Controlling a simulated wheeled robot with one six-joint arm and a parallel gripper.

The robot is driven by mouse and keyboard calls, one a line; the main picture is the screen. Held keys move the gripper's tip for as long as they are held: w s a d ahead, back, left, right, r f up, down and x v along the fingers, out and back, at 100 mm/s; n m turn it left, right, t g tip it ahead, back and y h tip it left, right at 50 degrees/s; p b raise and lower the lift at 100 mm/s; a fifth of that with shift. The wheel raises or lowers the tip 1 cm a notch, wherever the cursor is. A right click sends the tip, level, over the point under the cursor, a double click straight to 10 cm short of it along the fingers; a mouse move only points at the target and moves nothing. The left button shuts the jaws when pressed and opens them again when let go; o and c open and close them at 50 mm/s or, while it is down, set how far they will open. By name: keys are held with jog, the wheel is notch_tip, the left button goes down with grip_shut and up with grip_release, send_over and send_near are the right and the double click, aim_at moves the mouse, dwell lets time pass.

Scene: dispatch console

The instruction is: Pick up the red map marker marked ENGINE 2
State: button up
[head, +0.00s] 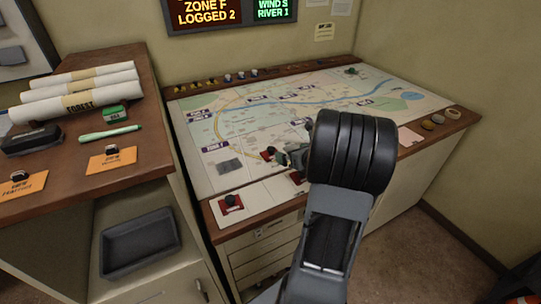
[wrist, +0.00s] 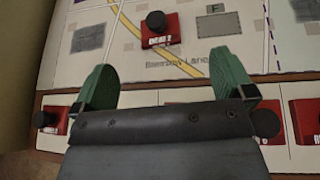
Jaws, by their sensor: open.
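A red marker with a black knob (wrist: 158,30) stands on the map just beyond my fingers in the wrist view. Its label seems to end in 2, but the rest is too blurred to read. In the head view a red marker on the map (head: 268,153), by the yellow road, appears to be the same one. My gripper (wrist: 163,78) is open and empty, its green fingers spread to either side, short of the marker. In the head view my gripper (head: 296,155) is beside the marker, to its right, partly hidden by my arm.
Another red marker (head: 232,202) sits on the white front strip; it also shows at left in the wrist view (wrist: 50,120). More red markers stand at right there, one (wrist: 265,125) partly behind my gripper. Small pieces (head: 228,77) line the map's back edge.

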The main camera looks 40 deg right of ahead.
aim_at(273, 150)
jog(key=shift+s+d+f+n+y, duration=0.15)
jog(key=shift+s+f+n+y, duration=0.2)
jog(key=shift+n, duration=0.25)
jog(key=shift+w+f+n, duration=0.15)
jog(key=shift+f+n, duration=0.1)
jog(key=shift+n, duration=0.15)
jog(key=shift+y, duration=0.25)
jog(key=x, duration=0.7)
jog(key=shift+w+p, duration=0.2)
jog(key=shift+p, duration=0.2)
jog(key=shift+p+x, duration=0.75)
jog(key=shift+x, duration=2.2)
jog(key=shift+c, duration=0.2)
jog(key=c, duration=0.8)
jog(key=shift+r, duration=0.15)
jog(key=shift+c, duration=0.2)
